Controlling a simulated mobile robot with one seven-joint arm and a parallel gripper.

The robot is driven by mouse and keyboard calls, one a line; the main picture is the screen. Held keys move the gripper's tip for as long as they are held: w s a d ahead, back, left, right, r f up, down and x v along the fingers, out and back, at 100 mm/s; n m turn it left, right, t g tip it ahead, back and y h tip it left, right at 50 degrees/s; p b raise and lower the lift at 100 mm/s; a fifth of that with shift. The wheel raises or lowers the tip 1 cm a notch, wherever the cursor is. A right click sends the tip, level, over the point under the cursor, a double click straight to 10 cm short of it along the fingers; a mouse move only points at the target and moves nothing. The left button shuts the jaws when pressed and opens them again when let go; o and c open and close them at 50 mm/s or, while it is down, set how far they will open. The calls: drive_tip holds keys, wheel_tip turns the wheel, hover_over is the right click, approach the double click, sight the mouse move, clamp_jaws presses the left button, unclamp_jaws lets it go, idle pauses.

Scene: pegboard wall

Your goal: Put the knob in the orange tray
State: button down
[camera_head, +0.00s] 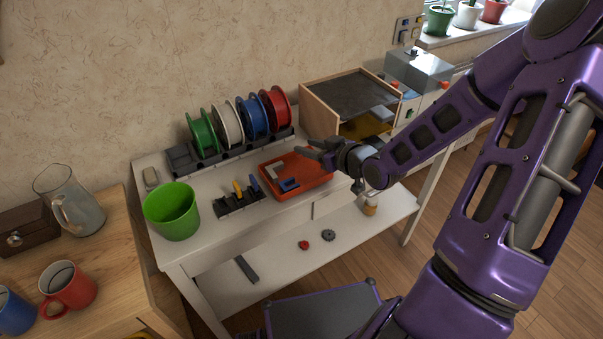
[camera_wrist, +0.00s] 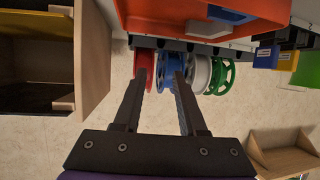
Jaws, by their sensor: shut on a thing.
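The orange tray (camera_head: 318,178) lies on the white bench and also shows at the top of the wrist view (camera_wrist: 165,18). A pale angled part (camera_head: 279,170) and a blue part (camera_head: 290,186) lie in it. My gripper (camera_head: 304,147) is above the tray's back edge; its fingers (camera_wrist: 160,78) also show in the wrist view, a narrow gap apart. What they hold cannot be made out against the blue spool behind. A small red lobed piece (camera_head: 303,245) and a dark toothed round piece (camera_head: 328,235) lie on the lower shelf; I cannot tell whether either is the knob.
Behind the tray stand green, white, blue and red spools (camera_head: 272,108) on a rack. A wooden box (camera_head: 319,123) stands at the right. A green bucket (camera_head: 171,214) and a dark holder (camera_head: 236,203) stand left of the tray.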

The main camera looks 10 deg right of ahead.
sight(311, 175)
drive_tip(key=shift+f+b, duration=0.8)
drive_tip(key=shift+f, duration=2.65)
drive_tip(key=shift+f, duration=0.2)
drive_tip(key=c, duration=0.8)
unclamp_jaws()
drive_tip(key=shift+o, duration=0.2)
drive_tip(key=shift+r, duration=0.25)
drive_tip(key=shift+s+d+r, duration=0.1)
drive_tip(key=shift+s+d, duration=0.05)
drive_tip(key=shift+s, duration=0.05)
drive_tip(key=p+v, duration=0.2)
drive_tip(key=v, duration=0.9)
drive_tip(key=shift+s+p, duration=0.25)
drive_tip(key=shift+p, duration=0.05)
